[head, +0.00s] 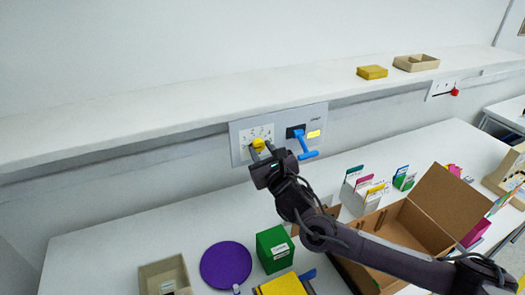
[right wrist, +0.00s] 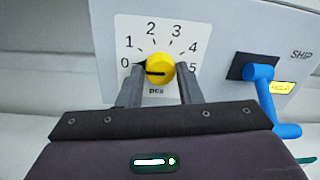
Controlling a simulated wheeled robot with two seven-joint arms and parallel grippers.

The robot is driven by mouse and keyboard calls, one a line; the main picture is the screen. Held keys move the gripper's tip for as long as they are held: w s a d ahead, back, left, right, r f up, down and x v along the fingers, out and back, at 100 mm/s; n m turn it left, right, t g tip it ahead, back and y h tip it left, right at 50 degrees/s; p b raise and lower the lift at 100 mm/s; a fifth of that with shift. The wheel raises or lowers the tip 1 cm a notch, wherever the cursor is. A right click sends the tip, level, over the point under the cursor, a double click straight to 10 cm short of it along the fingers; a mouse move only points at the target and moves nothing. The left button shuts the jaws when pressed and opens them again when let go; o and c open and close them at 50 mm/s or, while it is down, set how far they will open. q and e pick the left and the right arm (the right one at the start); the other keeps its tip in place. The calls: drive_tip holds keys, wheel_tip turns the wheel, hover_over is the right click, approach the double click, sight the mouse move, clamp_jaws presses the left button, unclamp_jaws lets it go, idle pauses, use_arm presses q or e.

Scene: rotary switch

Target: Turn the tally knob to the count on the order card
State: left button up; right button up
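The yellow tally knob (head: 258,145) is on a white dial plate on the grey wall panel. In the right wrist view the knob (right wrist: 160,70) has a dark pointer line lying level, its left end toward 0; the scale runs from 0 to 5. My right gripper (head: 260,148) is at the knob, with one finger on each side of it. The fingertips (right wrist: 160,66) lie close along the knob's edges; I cannot tell whether they press on it. Several small cards (head: 363,184) stand on the table, their writing too small to read. My left gripper is out of view.
A blue lever (head: 303,145) marked SHIP is right of the dial. A white shelf (head: 200,108) runs above the panel. On the table are an open cardboard box (head: 455,205), a green box (head: 275,250), a purple disc (head: 226,265) and a beige tray (head: 165,277).

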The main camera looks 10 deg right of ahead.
drive_tip(key=c, duration=0.5)
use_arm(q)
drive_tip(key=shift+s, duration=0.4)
